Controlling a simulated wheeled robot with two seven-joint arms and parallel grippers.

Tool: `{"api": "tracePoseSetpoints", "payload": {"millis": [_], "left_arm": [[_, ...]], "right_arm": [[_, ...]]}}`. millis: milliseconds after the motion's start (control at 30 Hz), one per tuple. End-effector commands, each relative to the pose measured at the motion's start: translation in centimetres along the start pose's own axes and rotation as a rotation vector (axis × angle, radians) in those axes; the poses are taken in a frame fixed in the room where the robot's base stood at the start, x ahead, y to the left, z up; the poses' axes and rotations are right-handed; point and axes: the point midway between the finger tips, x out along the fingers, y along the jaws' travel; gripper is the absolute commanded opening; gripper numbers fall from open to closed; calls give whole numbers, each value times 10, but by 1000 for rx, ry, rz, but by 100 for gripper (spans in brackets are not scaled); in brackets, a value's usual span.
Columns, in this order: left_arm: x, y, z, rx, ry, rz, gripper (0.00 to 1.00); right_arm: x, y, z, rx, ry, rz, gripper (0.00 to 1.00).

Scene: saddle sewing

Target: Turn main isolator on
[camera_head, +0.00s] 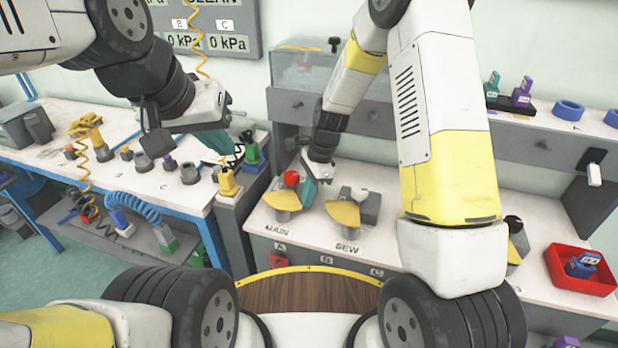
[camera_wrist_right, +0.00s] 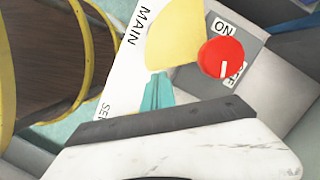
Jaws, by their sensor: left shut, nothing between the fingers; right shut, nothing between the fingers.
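The main isolator's red knob (camera_head: 291,178) stands over a yellow fan-shaped plate (camera_head: 282,199) marked MAIN. In the right wrist view the red knob (camera_wrist_right: 221,57) has a white mark on its lower part, on the side away from the ON label (camera_wrist_right: 223,27). A partly hidden label, seemingly OFF, lies beside the knob there. My right gripper (camera_head: 309,190) is shut and empty, just right of the knob; its teal fingertips (camera_wrist_right: 156,85) appear apart from the knob. My left gripper (camera_head: 222,143) is shut and empty above the left bench.
A second isolator (camera_head: 345,212) marked SEW stands close to the right of the main one. A red tray (camera_head: 580,270) lies at the far right. Small coloured fittings and a yellow coiled hose (camera_head: 82,160) crowd the left bench (camera_head: 60,160).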

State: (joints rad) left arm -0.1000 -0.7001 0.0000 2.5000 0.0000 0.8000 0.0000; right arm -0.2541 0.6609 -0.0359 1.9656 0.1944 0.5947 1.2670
Motion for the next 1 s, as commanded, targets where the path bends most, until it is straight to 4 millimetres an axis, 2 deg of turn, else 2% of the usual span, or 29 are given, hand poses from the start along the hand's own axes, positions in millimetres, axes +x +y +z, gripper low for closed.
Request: {"api": "tracePoseSetpoints", "payload": {"millis": [600, 1000], "left_arm": [[0, 0, 0, 0, 0, 0, 0], [0, 0, 0, 0, 0, 0, 0]], "right_arm": [[7, 3, 28, 334, 1, -84, 0], [8, 1, 35, 437, 0, -110, 0]]}}
